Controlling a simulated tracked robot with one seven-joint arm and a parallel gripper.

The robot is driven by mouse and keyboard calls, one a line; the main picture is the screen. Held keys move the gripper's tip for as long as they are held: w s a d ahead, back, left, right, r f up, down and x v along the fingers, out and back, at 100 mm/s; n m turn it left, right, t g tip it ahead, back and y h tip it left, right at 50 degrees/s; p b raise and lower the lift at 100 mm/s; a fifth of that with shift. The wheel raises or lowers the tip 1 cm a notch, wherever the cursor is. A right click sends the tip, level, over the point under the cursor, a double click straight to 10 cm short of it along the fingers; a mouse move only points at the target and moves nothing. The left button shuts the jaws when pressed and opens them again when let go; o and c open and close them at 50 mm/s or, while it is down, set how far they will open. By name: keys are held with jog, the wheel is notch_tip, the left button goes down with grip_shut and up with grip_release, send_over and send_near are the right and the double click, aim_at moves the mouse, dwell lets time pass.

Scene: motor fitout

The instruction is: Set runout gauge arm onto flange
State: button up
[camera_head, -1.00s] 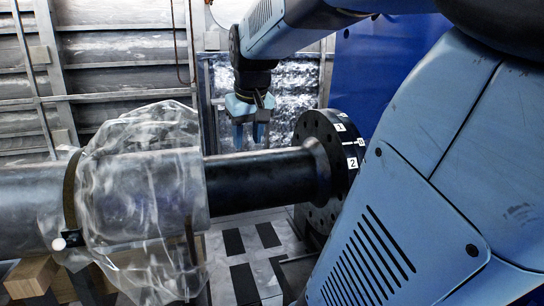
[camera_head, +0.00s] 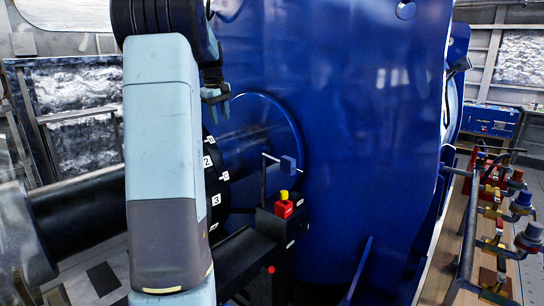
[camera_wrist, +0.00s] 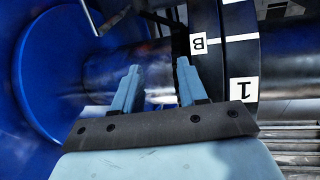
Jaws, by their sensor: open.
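The black flange (camera_head: 211,170) with white number labels stands on the dark shaft, partly hidden behind my arm. In the wrist view the flange (camera_wrist: 238,55) shows at right, with a label "1" and a second label.
A black box (camera_head: 278,226) with a red and yellow button (camera_head: 284,205) stands below the rod. A large blue housing (camera_head: 360,130) fills the middle. Pipes with coloured valves (camera_head: 500,205) run along the right.

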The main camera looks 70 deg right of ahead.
jog(key=m+g, duration=0.1)
send_near(275, 159)
jog(key=shift+y, duration=0.3)
jog(key=f, duration=0.2)
jog(key=d+f, duration=0.1)
jog(key=f, duration=0.2)
jog(key=d+f, duration=0.1)
jog(key=f, duration=0.1)
jog(key=shift+s+d+f, duration=0.2)
jog(key=shift+s+f, duration=0.1)
jog(key=shift+f, duration=0.1)
jog(key=shift+c, duration=0.3)
grip_shut()
